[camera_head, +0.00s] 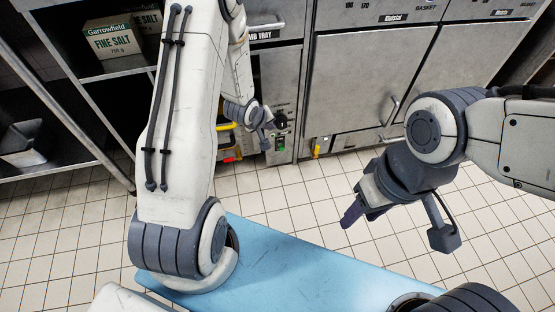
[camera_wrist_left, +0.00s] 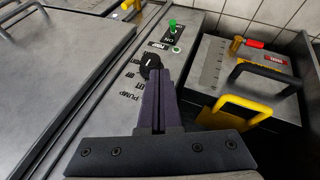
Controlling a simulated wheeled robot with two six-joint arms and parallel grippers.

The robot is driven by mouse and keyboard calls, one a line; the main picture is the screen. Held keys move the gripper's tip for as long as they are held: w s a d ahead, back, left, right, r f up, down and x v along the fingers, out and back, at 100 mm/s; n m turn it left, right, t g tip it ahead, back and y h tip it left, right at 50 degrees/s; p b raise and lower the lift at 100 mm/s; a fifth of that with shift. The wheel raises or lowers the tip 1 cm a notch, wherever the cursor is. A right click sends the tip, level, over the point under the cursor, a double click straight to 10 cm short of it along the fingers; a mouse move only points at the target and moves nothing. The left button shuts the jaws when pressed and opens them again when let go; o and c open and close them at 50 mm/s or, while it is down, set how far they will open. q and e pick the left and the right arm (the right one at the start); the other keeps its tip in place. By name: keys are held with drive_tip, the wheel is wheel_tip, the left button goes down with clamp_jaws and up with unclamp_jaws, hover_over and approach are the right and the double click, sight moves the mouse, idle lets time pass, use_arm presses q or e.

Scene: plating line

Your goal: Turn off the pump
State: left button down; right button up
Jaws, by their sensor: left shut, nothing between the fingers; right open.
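The pump panel is a grey metal face with the printed word PUMP. It carries a black rotary knob (camera_wrist_left: 150,65), a green control (camera_wrist_left: 172,25) and a small green light (camera_wrist_left: 176,49). In the head view the knob (camera_head: 282,122) and a green patch (camera_head: 280,143) show low on the machine front. My left gripper (camera_wrist_left: 160,72) is shut and empty, its purple fingertips right by the knob; I cannot tell whether they touch it. In the head view the left gripper (camera_head: 270,128) is beside the panel. My right gripper (camera_head: 350,214) is open and empty above the floor.
A grey box with black and yellow handles (camera_wrist_left: 245,110) stands right of the panel in the left wrist view. Grey machine doors (camera_head: 360,80) fill the back. A shelf with a salt box (camera_head: 112,38) is at the left. Tiled floor (camera_head: 290,200) lies clear between.

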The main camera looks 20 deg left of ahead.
use_arm(q)
drive_tip(key=a+f+n+b, duration=0.1)
drive_tip(key=a+f+b, duration=0.1)
drive_tip(key=f, duration=0.5)
drive_tip(key=shift+a+n+t, duration=0.4)
drive_tip(key=shift+a, duration=0.1)
use_arm(e)
wheel_tip(320, 180, down, 4)
drive_tip(key=shift+f, duration=0.2)
use_arm(q)
drive_tip(key=shift+w+f+b, duration=0.1)
drive_tip(key=shift+f+b, duration=0.05)
drive_tip(key=shift+b, duration=0.15)
drive_tip(key=b, duration=0.7)
hover_over(280, 146)
drive_tip(key=s+a, duration=0.3)
wheel_tip(280, 146, down, 9)
drive_tip(key=shift+w+d+r, duration=0.1)
drive_tip(key=shift+w+r, duration=0.05)
drive_tip(key=shift+r, duration=0.05)
drive_tip(key=shift+w+d+f+b, duration=0.1)
drive_tip(key=shift+d+f+b, duration=0.45)
drive_tip(key=shift+d+f, duration=0.25)
drive_tip(key=shift+d+f+b, duration=0.4)
use_arm(e)
wheel_tip(280, 146, down, 9)
drive_tip(key=shift+f, duration=0.15)
